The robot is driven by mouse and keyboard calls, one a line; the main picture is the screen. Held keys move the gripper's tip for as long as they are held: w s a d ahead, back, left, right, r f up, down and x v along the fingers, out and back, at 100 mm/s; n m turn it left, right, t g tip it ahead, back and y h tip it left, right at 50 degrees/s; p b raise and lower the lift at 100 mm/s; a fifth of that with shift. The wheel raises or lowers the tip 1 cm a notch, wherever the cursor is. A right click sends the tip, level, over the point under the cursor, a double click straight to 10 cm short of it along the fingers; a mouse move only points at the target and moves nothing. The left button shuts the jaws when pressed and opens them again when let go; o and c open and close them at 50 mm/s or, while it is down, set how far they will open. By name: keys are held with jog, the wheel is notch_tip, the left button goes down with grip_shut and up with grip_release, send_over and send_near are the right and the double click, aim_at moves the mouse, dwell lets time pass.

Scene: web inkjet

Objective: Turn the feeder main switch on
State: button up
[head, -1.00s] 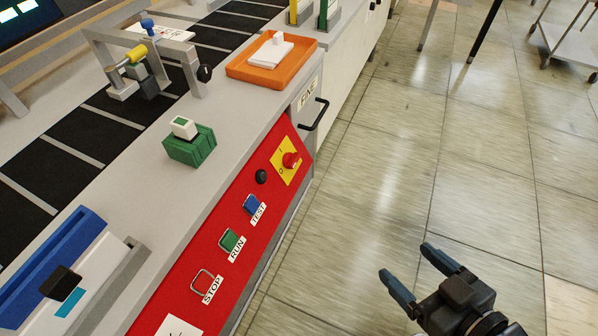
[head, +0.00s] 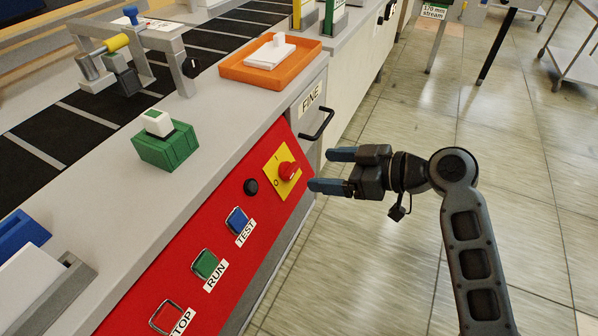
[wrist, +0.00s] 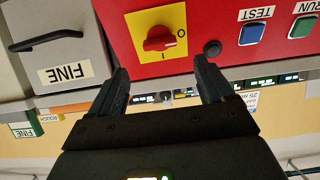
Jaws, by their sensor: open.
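The main switch is a red rotary knob (head: 288,171) on a yellow plate (head: 270,178) marked I and O, at the upper end of the red panel. In the wrist view, turned upside down, the knob (wrist: 158,41) shows with its handle lying sideways, towards the O. My gripper (head: 320,170) is open and empty. It is just right of the switch in the head view, fingers pointing at the panel, apart from the knob. In the wrist view the knob sits between and beyond the fingertips (wrist: 162,68).
A black button (head: 251,186) and blue TEST (head: 237,219), green RUN (head: 206,264) and STOP (head: 166,317) buttons sit along the panel. A black handle (head: 318,125) sticks out from the FINE drawer nearby. An orange tray (head: 232,72) lies on the worktop.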

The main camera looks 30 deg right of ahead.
aim_at(294, 169)
jog(key=x, duration=0.7)
jog(key=shift+w+a+f, duration=0.1)
jog(key=shift+c, duration=0.4)
jog(key=c, duration=1)
jog(key=shift+o, duration=0.2)
